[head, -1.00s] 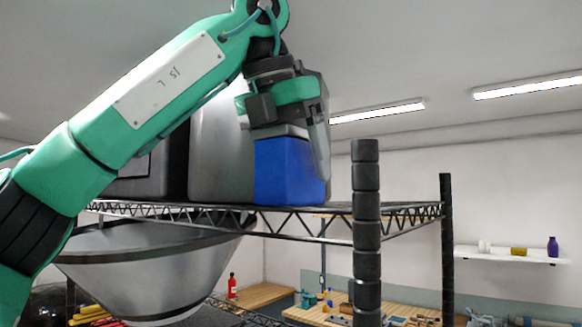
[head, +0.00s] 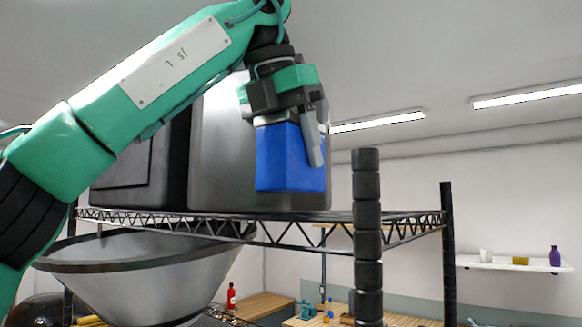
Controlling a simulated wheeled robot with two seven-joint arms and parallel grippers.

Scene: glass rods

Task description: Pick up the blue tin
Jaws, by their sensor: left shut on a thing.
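The blue tin (head: 284,162) is a blue box-shaped thing in the middle of the head view. My left gripper (head: 291,138) is above it, pointing down, and is shut on its upper part. One finger shows on the tin's right side; the other is hidden. The tin hangs a little above the wire shelf (head: 395,220), upright, with grey container behind it. My right gripper is not in view.
A large grey container (head: 222,150) and a dark box (head: 135,170) stand on the shelf behind the tin. A black post (head: 366,200) rises at the shelf's right front. A metal funnel-shaped bowl (head: 140,270) sits below. The shelf's right part is clear.

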